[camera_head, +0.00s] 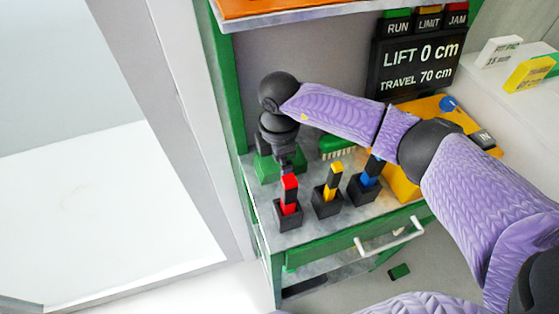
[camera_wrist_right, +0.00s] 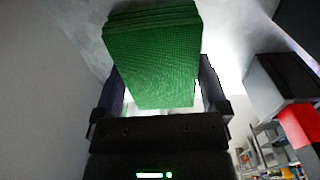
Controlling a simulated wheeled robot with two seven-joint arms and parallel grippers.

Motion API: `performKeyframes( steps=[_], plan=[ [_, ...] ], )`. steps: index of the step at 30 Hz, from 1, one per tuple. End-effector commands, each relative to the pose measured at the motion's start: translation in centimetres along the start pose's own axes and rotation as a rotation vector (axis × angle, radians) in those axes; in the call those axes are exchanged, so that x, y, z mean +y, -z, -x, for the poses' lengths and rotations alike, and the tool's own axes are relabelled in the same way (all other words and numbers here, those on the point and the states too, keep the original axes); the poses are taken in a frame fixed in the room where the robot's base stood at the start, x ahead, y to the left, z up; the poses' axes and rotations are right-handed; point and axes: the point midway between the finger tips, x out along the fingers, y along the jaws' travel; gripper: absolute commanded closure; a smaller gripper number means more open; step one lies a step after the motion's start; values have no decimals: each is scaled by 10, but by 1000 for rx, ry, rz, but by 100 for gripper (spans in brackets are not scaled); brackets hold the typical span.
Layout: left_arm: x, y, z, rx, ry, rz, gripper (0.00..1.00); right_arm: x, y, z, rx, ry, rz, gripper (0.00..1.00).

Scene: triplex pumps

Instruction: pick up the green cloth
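The green cloth (camera_wrist_right: 152,52) is a thick folded stack in the right wrist view, in front of my right gripper (camera_wrist_right: 163,92). The fingers are spread wide, one on each side of its near end. I see no clear grip; any contact at the finger sides is hard to make out. In the head view my right gripper (camera_head: 285,160) points down at the left end of the bench top, beside a green block-like shape (camera_head: 264,166) that appears to be the cloth, partly hidden by the gripper. My left gripper is out of view.
Red (camera_head: 289,188), yellow (camera_head: 334,179) and blue (camera_head: 370,174) handles stand in black blocks along the bench's front. A green brush (camera_head: 337,148) lies behind them. A black display (camera_head: 418,62) stands at the back right. A white drawer handle (camera_head: 390,237) sticks out in front.

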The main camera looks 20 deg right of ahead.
Motion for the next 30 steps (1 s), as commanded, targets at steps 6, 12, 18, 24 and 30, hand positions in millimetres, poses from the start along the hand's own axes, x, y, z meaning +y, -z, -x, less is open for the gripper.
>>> performKeyframes(
  steps=[6,12,18,24,30],
  plan=[
    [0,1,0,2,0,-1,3,0,0,0,0,0,0,55],
    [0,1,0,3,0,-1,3,0,0,0,0,0,0,71],
    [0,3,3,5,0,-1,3,0,0,7,0,-1,0,71],
    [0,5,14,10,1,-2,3,1,0,36,1,-4,0,71],
    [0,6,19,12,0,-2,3,-17,36,37,3,0,6,71]
  ],
)
